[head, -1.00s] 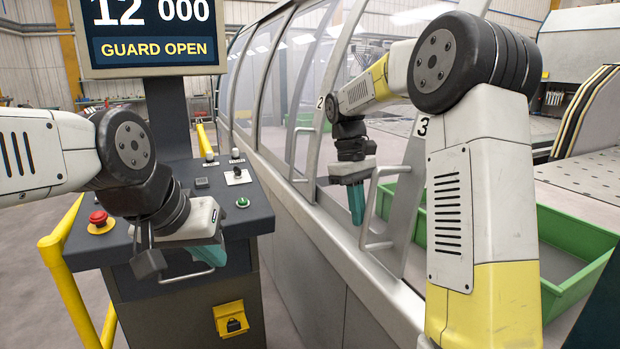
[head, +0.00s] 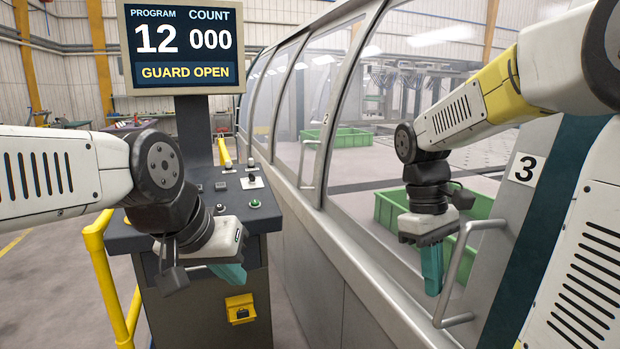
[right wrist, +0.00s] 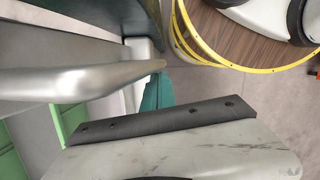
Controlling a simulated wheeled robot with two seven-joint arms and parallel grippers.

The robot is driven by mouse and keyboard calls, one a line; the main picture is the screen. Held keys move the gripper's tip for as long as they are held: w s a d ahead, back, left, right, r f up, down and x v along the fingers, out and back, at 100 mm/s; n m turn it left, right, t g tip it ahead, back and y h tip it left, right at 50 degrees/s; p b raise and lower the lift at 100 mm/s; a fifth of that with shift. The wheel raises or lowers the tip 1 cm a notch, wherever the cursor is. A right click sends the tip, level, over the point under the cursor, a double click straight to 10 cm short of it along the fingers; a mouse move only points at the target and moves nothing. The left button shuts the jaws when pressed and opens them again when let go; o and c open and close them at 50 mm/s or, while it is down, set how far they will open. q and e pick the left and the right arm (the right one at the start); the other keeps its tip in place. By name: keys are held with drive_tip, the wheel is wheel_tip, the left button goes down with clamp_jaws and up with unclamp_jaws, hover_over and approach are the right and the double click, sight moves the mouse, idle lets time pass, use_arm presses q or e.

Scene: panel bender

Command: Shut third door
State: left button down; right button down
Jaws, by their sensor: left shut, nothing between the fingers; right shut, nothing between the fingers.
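The third door (head: 513,215), marked 3, is a grey frame at the right of the head view. Its silver bar handle (head: 462,275) stands off its near face. My right gripper (head: 432,272) is shut and empty, pointing down just left of this handle. In the right wrist view its teal fingertips (right wrist: 157,93) are close to the handle bar (right wrist: 75,83); I cannot tell whether they touch. My left gripper (head: 230,275) is shut and empty in front of the control console. The display (head: 186,72) reads GUARD OPEN.
The control console (head: 270,215) stands left of the machine, with a yellow rail (head: 108,280) beside it. The second door's handle (head: 307,165) is further back. A green bin (head: 390,210) lies inside the machine behind my right gripper. Open floor shows at the far left.

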sight(445, 293)
drive_tip(key=shift+s+d, duration=0.3)
drive_tip(key=shift+s, duration=0.4)
drive_tip(key=shift+s+d, duration=0.3)
drive_tip(key=shift+s, duration=0.4)
drive_tip(key=v, duration=1)
